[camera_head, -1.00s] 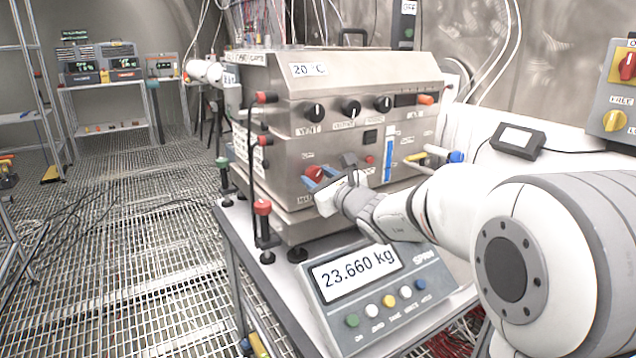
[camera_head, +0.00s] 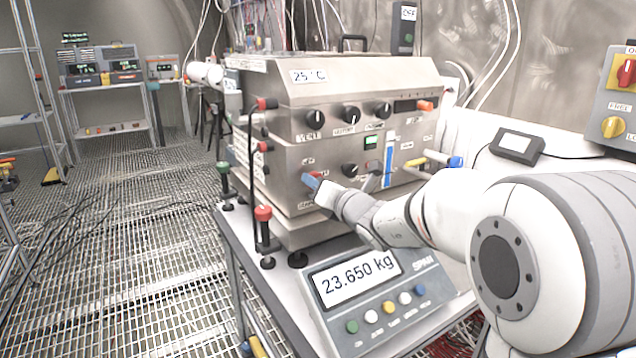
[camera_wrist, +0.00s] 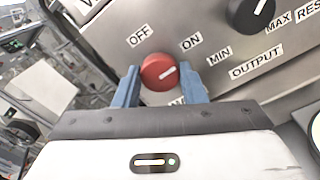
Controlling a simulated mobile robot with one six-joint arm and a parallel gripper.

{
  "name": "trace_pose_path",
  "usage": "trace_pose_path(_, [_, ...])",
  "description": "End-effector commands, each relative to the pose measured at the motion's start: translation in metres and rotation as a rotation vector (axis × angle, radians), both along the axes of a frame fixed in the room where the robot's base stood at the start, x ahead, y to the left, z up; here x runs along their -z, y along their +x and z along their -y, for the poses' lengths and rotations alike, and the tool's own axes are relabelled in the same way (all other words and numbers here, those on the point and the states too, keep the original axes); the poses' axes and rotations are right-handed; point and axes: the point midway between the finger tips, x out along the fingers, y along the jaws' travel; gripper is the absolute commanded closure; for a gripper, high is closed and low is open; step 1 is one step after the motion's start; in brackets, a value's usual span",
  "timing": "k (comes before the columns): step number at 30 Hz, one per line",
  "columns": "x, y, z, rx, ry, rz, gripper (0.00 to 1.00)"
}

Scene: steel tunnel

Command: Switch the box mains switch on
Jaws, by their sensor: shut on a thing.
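In the head view my gripper (camera_head: 313,184) is at the lower left of the box front and hides most of the knob. A small green display (camera_head: 371,142) on the box front is lit.
A black output knob (camera_wrist: 250,14) is close to the right of the red switch. The scale (camera_head: 375,300) reads 23.650 kg below my wrist. Red-topped posts (camera_head: 263,213) stand at the box's left. A grey switch panel (camera_head: 612,100) is at the far right.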

Motion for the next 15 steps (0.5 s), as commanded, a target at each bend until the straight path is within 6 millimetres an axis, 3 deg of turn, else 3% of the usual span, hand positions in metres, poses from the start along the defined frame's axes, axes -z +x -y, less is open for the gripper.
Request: trace_pose_path(15, [0.0047, -0.0008, -0.0008, -0.002, 0.059, -0.05, 0.85])
